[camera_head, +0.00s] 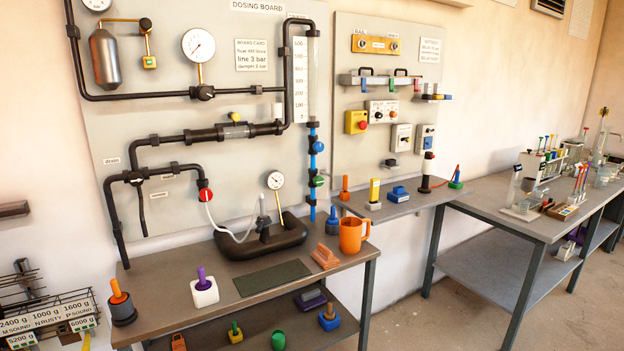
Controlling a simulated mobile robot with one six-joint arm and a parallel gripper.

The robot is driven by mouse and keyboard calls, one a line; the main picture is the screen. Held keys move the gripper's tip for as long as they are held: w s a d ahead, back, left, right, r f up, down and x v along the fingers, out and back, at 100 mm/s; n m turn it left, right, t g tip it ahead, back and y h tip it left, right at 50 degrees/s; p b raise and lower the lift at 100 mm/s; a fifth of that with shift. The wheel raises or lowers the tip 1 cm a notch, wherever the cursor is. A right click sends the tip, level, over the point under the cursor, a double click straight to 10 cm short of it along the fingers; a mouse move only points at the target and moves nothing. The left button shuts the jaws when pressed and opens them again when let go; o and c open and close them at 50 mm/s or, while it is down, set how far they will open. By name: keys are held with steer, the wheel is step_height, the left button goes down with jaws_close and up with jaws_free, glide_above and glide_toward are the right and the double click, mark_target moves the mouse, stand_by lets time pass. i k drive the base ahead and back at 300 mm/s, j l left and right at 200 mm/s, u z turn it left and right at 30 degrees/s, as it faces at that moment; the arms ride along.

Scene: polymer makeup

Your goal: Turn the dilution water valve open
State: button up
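A dosing board (150,120) with dark pipes is fixed to the wall. A blue pipe (312,165) runs down its right edge, below a clear graduated tube (312,75). A round blue valve handle (319,147) and a green handle (319,181) sit on this pipe. A red valve handle (206,195) is at the end of a dark pipe, near a pale hose. I cannot read a label that names the dilution water valve, nor tell whether these valves are open. My gripper is not in view.
A bench (195,335) stands below the board, with an orange jug (352,235), a dark pump-like body (262,238) and several coloured-handled items on it. A second board with switches (383,112) is to the right. Another bench (530,215) stands further right. The floor in front is clear.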

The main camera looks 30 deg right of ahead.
mark_target(318, 181)
steer(key=i+l+z, duration=0.3)
steer(key=i+l, duration=0.2)
steer(key=i+l+z, duration=0.3)
steer(key=i+l, duration=0.15)
steer(key=i, duration=0.1)
